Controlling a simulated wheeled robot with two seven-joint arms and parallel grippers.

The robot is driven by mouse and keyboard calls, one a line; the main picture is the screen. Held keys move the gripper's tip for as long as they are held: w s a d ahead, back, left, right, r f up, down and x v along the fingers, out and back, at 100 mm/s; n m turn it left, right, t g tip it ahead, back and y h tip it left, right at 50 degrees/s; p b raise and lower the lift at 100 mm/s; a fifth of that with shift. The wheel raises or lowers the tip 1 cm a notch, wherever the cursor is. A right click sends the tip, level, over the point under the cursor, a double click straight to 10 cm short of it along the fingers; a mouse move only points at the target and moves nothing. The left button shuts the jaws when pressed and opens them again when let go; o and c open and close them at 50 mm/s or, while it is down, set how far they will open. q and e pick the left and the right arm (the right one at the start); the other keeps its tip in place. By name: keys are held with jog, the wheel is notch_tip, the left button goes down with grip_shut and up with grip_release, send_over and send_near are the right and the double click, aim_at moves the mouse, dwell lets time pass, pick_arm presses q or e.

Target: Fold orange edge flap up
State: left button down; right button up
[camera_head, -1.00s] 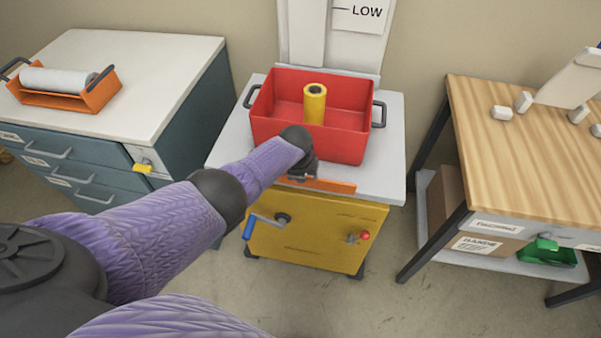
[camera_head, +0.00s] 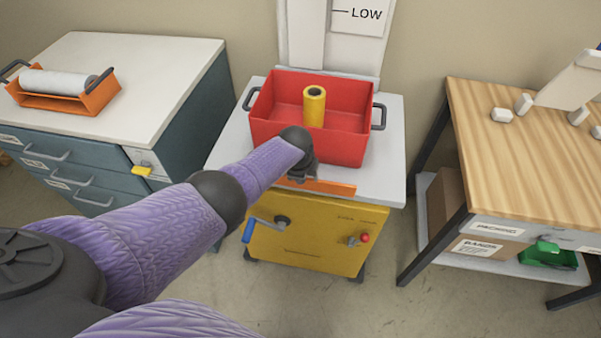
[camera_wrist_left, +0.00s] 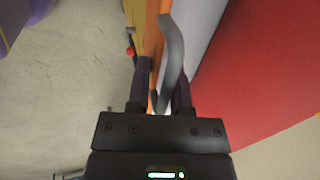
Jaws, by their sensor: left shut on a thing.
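The orange edge flap (camera_head: 332,187) runs along the front edge of the cabinet's pale top, above the yellow front (camera_head: 312,238). Its left part is hidden behind my left gripper (camera_head: 300,178). In the left wrist view the flap (camera_wrist_left: 152,40) is a narrow orange strip, with a curved grey handle (camera_wrist_left: 173,50) beside it. My left gripper (camera_wrist_left: 164,88) is shut on this grey handle, which passes between its two dark fingers. The flap's exact angle is hard to tell. My right gripper is not in view.
A red bin (camera_head: 345,138) holding a yellow roll (camera_head: 314,107) stands on the pale top just behind the flap. A crank with a blue grip (camera_head: 249,231) and a red knob (camera_head: 365,238) stick out below. A wooden table (camera_head: 520,160) stands at right.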

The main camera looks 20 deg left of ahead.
pick_arm(q)
jog(key=shift+w+r, duration=0.2)
jog(key=c, duration=0.8)
grip_release()
jog(key=shift+o, duration=0.6)
jog(key=shift+f, duration=0.15)
jog(key=p+v, duration=0.8)
jog(key=v, duration=0.1)
jog(key=shift+s+r, duration=0.2)
jog(key=shift+r, duration=0.2)
